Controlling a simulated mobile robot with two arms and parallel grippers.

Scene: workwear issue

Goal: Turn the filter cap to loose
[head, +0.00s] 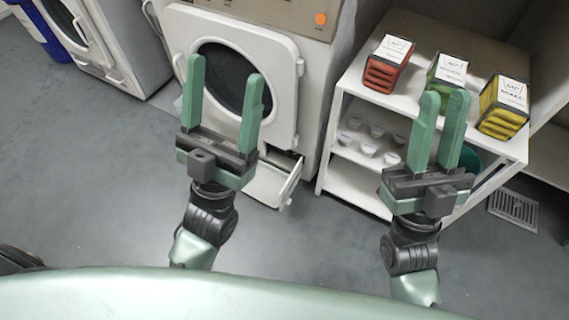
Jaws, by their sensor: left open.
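The front-loading washer (290,45) stands at top centre with its round door closed. A small flap (268,186) low on its front is open and sticks out toward me. The filter cap does not show clearly; the opening behind the flap is partly covered by my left gripper. My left gripper (224,76) is open and empty, its fingers pointing at the washer door in the picture, above the floor. My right gripper (443,97) is in front of the shelf, its fingers close together; nothing is seen held, and whether it is fully shut is unclear.
A white shelf unit (350,183) stands right of the washer. Red (386,68), green (446,76) and yellow (502,106) boxes stand on top, with several small white cups (368,149) below. A floor grate (513,210) lies at right. The grey floor (90,180) at left is clear.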

